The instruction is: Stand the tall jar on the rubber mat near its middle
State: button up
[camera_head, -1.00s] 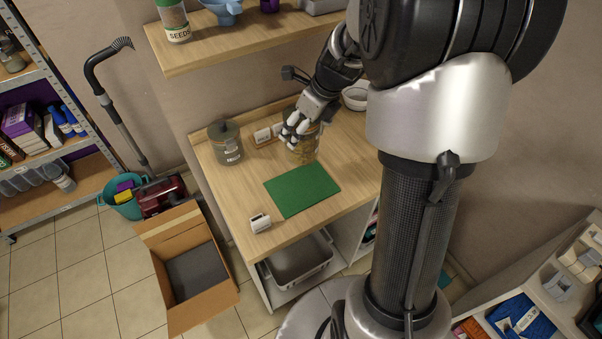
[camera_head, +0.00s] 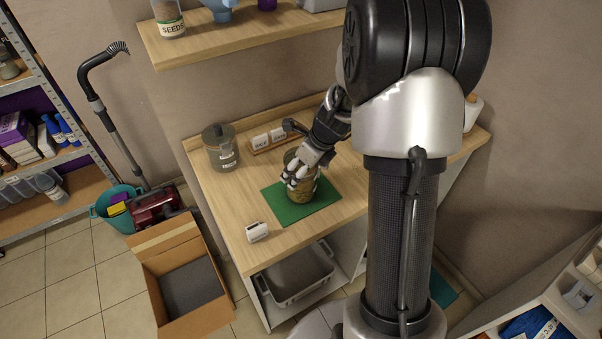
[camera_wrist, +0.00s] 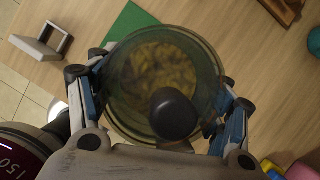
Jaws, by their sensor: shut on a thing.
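The tall jar (camera_head: 301,184) is glass with yellowish contents. In the head view it looks upright over the green rubber mat (camera_head: 275,203), a little right of its middle. I cannot tell whether its base touches the mat. My gripper (camera_head: 300,172) is shut on the jar from above and behind. In the wrist view the jar's round lid with a dark knob (camera_wrist: 173,112) fills the space between my fingers, and a corner of the mat (camera_wrist: 131,24) shows beyond it.
A second lidded jar (camera_head: 220,147) stands at the counter's back left, beside a wooden rack with white blocks (camera_head: 269,139). A small white holder (camera_head: 257,231) lies left of the mat. A shelf (camera_head: 230,35) overhangs the back. An open cardboard box (camera_head: 182,275) is on the floor.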

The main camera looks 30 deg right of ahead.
jog(key=shift+f, duration=0.1)
jog(key=shift+f, duration=0.15)
jog(key=o, duration=2.1)
